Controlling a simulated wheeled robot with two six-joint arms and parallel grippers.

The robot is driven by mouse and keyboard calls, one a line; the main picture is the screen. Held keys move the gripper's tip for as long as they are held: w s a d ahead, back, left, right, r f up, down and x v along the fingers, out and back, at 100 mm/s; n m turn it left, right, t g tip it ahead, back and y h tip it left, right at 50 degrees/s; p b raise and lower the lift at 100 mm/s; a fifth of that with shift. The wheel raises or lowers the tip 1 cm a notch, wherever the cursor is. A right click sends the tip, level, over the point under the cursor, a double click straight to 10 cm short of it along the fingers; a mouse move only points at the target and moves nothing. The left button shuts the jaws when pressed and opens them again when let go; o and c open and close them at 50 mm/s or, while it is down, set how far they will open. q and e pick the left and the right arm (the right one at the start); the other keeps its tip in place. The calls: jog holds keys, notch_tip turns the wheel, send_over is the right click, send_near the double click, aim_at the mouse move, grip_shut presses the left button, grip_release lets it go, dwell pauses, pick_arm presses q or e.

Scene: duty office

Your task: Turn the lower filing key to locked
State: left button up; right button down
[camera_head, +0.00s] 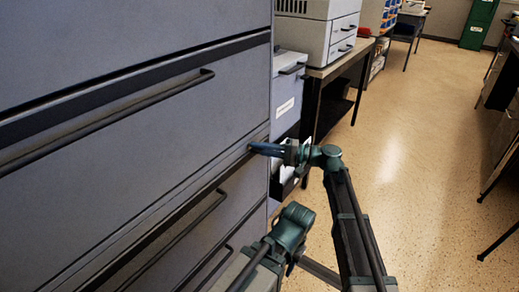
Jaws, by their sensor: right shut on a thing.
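The large grey filing cabinet (150,150) fills the left side, with long dark bar handles on its drawers. My right gripper (256,148) reaches left to the cabinet's right front edge, at the rail between two drawers. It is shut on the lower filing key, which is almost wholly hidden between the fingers. I cannot tell the key's angle. Another teal arm joint (293,222) of mine shows low in the middle, in front of the lower drawers; my left gripper itself does not show.
A smaller grey cabinet (288,90) with a white label stands just behind. Beside it, a table (345,62) carries a light grey drawer unit (322,30). Dark-legged furniture stands at the right edge. The speckled floor (410,170) between is clear.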

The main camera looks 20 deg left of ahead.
jog(key=c, duration=0.9)
grip_release()
jog(key=shift+d, duration=0.1)
jog(key=d, duration=1.3)
jog(key=shift+w+d, duration=0.3)
jog(key=shift+f, duration=0.1)
